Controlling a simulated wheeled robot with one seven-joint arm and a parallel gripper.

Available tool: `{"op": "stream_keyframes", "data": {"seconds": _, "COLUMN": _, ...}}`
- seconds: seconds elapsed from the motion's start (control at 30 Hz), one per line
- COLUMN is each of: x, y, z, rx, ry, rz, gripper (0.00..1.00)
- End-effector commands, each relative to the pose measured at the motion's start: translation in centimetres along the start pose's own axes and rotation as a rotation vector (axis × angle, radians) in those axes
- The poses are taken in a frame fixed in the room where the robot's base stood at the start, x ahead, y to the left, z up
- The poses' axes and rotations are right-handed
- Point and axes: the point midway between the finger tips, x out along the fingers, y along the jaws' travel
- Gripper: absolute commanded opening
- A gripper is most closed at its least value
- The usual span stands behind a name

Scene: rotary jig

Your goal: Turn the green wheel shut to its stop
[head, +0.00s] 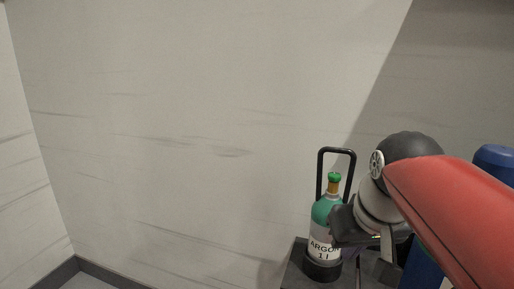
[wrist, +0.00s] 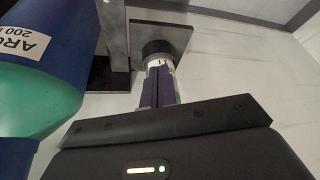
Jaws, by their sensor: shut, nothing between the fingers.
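The small green wheel (head: 334,176) tops the brass valve of a small argon bottle (head: 321,232) with a green shoulder and white label. My gripper (head: 341,226) is beside the bottle's upper right side, below the wheel's height; its fingertips are not clear in the head view. In the wrist view my gripper (wrist: 159,72) is shut and empty, its fingers lined up in front of the bottle (wrist: 157,49) and partly covering it. The wheel is not recognisable in the wrist view. I cannot tell whether the gripper touches the bottle.
A black handle (head: 337,152) rises behind the bottle, close to the wheel. The bottle stands on a dark base plate (head: 295,262). A large blue cylinder (head: 494,157) is at right; a large labelled cylinder (wrist: 45,75) is close at left in the wrist view. Left of the bottle is free.

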Motion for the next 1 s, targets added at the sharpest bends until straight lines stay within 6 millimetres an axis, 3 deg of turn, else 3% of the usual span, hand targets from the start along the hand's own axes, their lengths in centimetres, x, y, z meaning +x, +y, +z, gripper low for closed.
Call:
{"op": "stream_keyframes", "data": {"seconds": 0.4, "x": -5.0, "y": 1.3, "z": -11.2, "rx": -0.065, "ry": -0.086, "rz": -0.027, "gripper": 0.0}}
{"op": "stream_keyframes", "data": {"seconds": 0.6, "x": -6.4, "y": 1.8, "z": -15.8, "rx": -0.111, "ry": -0.13, "rz": -0.039, "gripper": 0.0}}
{"op": "stream_keyframes", "data": {"seconds": 0.8, "x": -7.0, "y": 2.0, "z": -17.8, "rx": -0.14, "ry": -0.155, "rz": -0.043, "gripper": 0.0}}
{"op": "stream_keyframes", "data": {"seconds": 1.0, "x": -6.9, "y": 2.0, "z": -18.1, "rx": -0.148, "ry": -0.162, "rz": -0.045, "gripper": 0.0}}
